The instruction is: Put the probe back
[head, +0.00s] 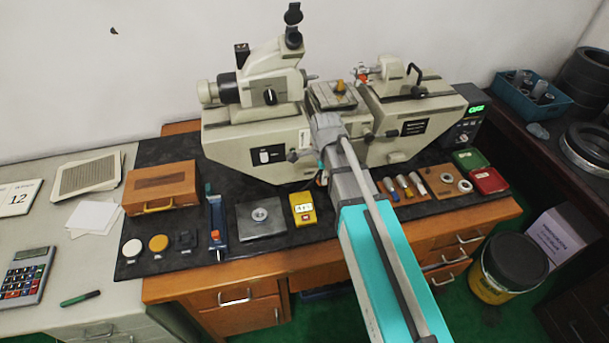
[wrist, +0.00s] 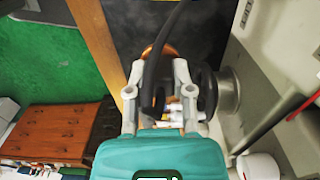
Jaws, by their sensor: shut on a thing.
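In the wrist view my gripper (wrist: 158,76) has its two grey fingers shut on a dark, cable-like part, which I take to be the probe (wrist: 152,82). A black cable rises from it toward the top of that view. The probe's exact shape is unclear. In the head view my gripper (head: 321,170) is mostly hidden behind my own arm, low in front of the measuring machine (head: 250,135). The held probe cannot be made out there. I cannot tell which place is the probe's own.
A blue stand (head: 216,226), grey plate (head: 272,225) and yellow device (head: 303,209) lie on the black mat left of my arm. A wooden board (head: 428,184) with handles and rings, plus green (head: 470,160) and red (head: 489,181) boxes, lies right. The machine body is close by.

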